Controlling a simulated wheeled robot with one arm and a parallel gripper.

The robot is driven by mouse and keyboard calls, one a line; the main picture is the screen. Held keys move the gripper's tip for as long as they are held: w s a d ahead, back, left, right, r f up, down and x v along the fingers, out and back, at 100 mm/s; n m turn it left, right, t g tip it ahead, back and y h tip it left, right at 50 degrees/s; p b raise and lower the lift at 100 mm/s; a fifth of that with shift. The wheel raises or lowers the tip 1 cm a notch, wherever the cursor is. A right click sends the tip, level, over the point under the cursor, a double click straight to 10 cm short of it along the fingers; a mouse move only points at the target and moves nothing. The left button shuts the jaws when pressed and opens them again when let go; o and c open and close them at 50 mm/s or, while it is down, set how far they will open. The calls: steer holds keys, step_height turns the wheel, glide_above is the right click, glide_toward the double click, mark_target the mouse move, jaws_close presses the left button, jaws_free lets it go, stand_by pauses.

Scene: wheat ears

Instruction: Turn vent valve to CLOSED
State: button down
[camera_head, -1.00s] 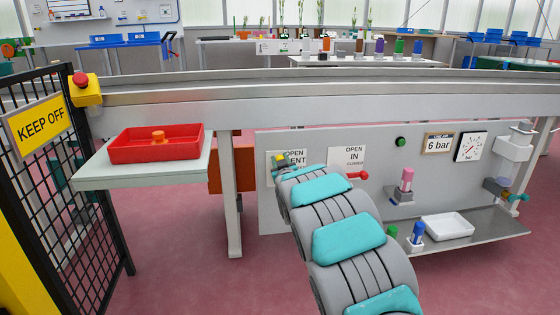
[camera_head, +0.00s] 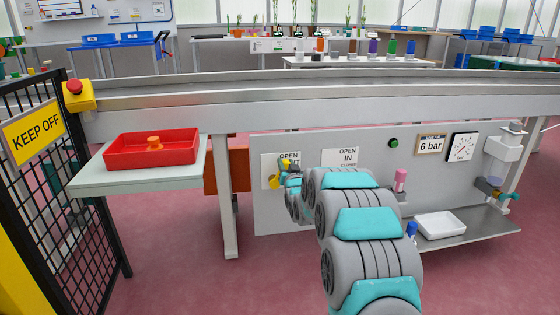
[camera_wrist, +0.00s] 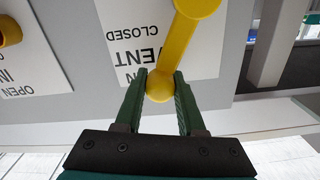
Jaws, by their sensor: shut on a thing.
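The vent valve is a yellow lever (camera_head: 286,164) on the grey panel, in front of a white sign reading OPEN, VENT and CLOSED. In the wrist view, which shows the sign upside down, the yellow lever (camera_wrist: 186,45) runs from a round hub at the top edge to a ball end. My gripper (camera_wrist: 160,92) is shut on the ball end, with one green finger on each side. In the head view the lever slants up and to the right from its hub. My arm hides part of the sign, and my gripper (camera_head: 289,168) is small there.
A second sign (camera_head: 342,157), reading OPEN IN, is to the right; my arm hides its valve in the head view. A shelf with a white tray (camera_head: 440,225) is farther right.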

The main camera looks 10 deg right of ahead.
steer(key=d+f+m+b, duration=0.2)
steer(key=d+f+m, duration=0.3)
steer(key=f+m, duration=0.3)
steer(key=shift+f+m, duration=0.2)
steer(key=shift+m, duration=2.1)
steer(key=c, duration=0.5)
jaws_free()
steer(key=s, duration=0.8)
